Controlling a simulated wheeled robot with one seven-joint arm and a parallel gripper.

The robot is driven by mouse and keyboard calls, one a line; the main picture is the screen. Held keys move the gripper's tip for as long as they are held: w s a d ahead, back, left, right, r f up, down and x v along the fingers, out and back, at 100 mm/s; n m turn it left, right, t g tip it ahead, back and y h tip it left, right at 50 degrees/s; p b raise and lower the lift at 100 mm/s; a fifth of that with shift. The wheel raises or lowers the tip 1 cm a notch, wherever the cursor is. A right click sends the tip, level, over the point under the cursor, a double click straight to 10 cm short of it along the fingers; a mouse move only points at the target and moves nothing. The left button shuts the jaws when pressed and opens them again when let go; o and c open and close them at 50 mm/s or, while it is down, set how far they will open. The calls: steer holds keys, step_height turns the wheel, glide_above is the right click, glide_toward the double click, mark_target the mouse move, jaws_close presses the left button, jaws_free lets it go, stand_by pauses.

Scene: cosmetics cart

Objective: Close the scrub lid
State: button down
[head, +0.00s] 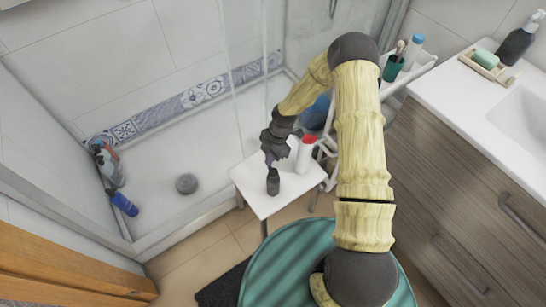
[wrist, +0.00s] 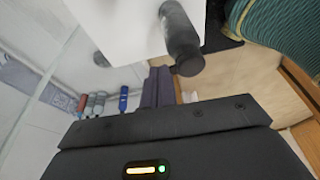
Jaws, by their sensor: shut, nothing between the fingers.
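A small dark container (head: 273,183), which looks like the scrub, stands upright near the front edge of the white cart top (head: 255,200). My gripper (head: 270,160) is just above it at the end of the bent arm. In the wrist view the dark container (wrist: 178,32) hangs from the top of the picture, its round lid end (wrist: 188,65) towards my fingers. My gripper's fingers (wrist: 158,82) are together, empty, and beside the lid end. I cannot tell whether they touch it, or how the lid sits.
A white bottle with a red cap (head: 306,154) and a blue round thing (head: 317,113) are behind on the cart's right. A teal stool (head: 280,265) stands in front. Several bottles (head: 108,165) line the shower's left side. The cart top's left part is clear.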

steer(key=shift+r+p, duration=0.45)
steer(key=shift+r, duration=0.4)
steer(key=shift+w, duration=0.1)
steer(key=s+p+v, duration=0.2)
steer(key=p+v, duration=0.1)
steer(key=v, duration=1)
steer(key=shift+s+d+r+p, duration=0.2)
steer(key=shift+r+p, duration=0.1)
steer(key=shift+r, duration=0.2)
